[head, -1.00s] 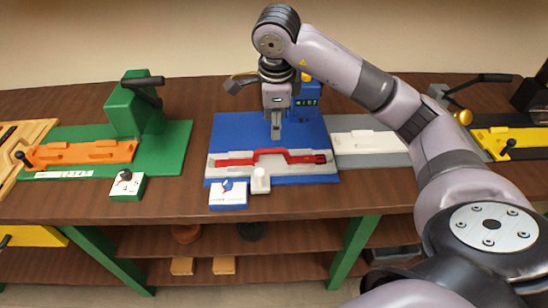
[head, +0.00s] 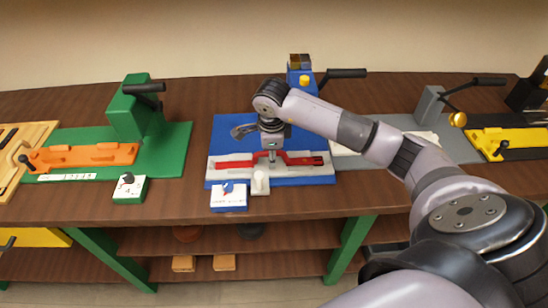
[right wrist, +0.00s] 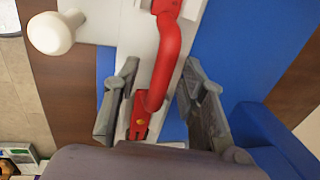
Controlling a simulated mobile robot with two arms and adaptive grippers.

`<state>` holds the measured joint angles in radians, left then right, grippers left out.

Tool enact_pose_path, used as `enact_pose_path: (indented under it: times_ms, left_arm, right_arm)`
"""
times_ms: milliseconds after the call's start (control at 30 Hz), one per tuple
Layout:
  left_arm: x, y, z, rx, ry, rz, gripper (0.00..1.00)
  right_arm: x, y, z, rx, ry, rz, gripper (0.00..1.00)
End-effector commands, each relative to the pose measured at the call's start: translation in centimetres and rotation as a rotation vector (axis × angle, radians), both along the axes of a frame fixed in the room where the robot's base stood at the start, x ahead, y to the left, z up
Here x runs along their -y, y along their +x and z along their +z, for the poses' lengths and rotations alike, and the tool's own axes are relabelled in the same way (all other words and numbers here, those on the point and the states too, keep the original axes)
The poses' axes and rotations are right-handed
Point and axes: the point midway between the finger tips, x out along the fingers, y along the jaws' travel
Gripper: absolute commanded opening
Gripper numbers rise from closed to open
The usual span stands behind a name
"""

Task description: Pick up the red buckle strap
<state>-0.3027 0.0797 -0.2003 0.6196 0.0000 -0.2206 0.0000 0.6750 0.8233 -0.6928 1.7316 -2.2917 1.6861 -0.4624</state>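The red buckle strap (head: 304,160) lies across a white fixture (head: 220,171) on the blue station base (head: 229,130) in the head view. My right gripper (head: 271,158) is low over the middle of the strap, partly hiding it. In the right wrist view, the strap (right wrist: 165,60) runs between the two grey fingers of my right gripper (right wrist: 160,75). The fingers are spread, one on each side, with gaps to the strap. My left gripper is in neither view.
A white knob (head: 260,181) and a blue-and-white box (head: 228,196) stand in front of the fixture. A blue press with a black handle (head: 345,73) is behind. A green station with an orange part (head: 85,154) is left; grey and yellow stations are right.

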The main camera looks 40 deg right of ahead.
Motion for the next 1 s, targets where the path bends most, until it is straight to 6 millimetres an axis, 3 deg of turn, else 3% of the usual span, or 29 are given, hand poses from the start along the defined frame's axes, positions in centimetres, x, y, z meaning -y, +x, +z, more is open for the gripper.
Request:
enact_pose_path:
  times_ms: [233, 800, 1000]
  left_arm:
    - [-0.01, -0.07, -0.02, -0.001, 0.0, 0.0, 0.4]
    - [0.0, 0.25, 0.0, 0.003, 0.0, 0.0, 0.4]
    - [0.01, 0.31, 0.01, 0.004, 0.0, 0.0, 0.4]
  right_arm:
    - [0.01, 0.04, -0.16, 0.001, -0.001, 0.0, 0.37]
    - [0.01, 0.03, -0.12, 0.001, 0.0, 0.0, 0.0]
    - [0.01, 0.03, -0.12, 0.001, 0.0, 0.0, 0.0]
